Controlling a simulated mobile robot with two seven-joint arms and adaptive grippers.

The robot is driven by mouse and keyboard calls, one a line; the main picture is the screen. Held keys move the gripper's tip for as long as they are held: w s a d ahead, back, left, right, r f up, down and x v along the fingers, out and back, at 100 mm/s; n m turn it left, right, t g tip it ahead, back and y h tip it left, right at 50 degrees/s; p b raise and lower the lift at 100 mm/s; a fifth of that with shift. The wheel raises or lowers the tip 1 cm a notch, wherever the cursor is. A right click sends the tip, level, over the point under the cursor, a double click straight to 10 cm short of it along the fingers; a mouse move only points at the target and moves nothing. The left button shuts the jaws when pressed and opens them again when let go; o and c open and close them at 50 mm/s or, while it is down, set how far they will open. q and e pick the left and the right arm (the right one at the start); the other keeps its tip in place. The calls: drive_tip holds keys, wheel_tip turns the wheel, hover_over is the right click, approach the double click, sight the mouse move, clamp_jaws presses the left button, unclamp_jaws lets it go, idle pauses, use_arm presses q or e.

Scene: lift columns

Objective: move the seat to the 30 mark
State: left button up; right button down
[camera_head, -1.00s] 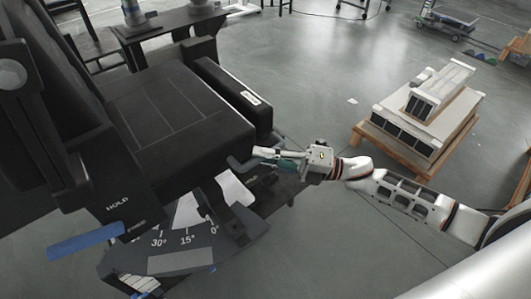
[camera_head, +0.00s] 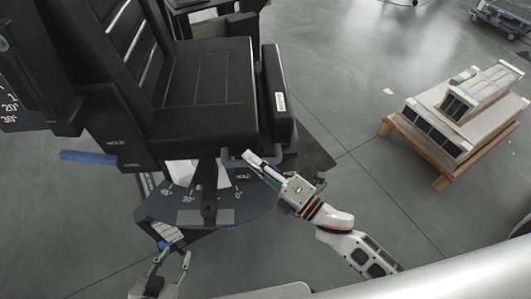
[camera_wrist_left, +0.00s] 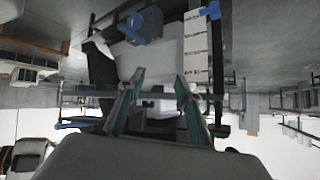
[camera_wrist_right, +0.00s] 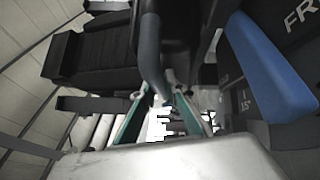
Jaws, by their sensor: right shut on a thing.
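The black seat (camera_head: 205,90) stands at the left of the head view. Below its front is a dark dial plate (camera_head: 255,203) with degree marks; 30° shows left and 0° right. A black bar (camera_head: 208,185) under the seat lies between these two marks and hides the 15° label. My right gripper (camera_head: 252,160) is shut on the grey handle (camera_head: 232,158) at the seat's front edge; the handle also shows in the right wrist view (camera_wrist_right: 149,55). My left gripper (camera_head: 172,258) is open and empty, below the dial; its spread fingers show in the left wrist view (camera_wrist_left: 158,95).
A blue lever (camera_head: 88,157) sticks out left beside a HOLD panel (camera_head: 118,145); it is large in the right wrist view (camera_wrist_right: 262,70). Another degree scale (camera_head: 12,105) is at the far left. A wooden pallet with boxes (camera_head: 445,155) stands right.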

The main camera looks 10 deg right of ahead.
drive_tip(key=shift+s+a+m+t+h, duration=0.15)
drive_tip(key=shift+s+a+h, duration=0.05)
drive_tip(key=shift+a, duration=0.3)
drive_tip(key=shift+s+a+m+t+h, duration=0.15)
drive_tip(key=shift+a+h, duration=0.05)
drive_tip(key=shift+a, duration=0.5)
use_arm(q)
drive_tip(key=shift+w+a+r, duration=0.25)
drive_tip(key=shift+w+r, duration=0.15)
drive_tip(key=shift+w, duration=0.25)
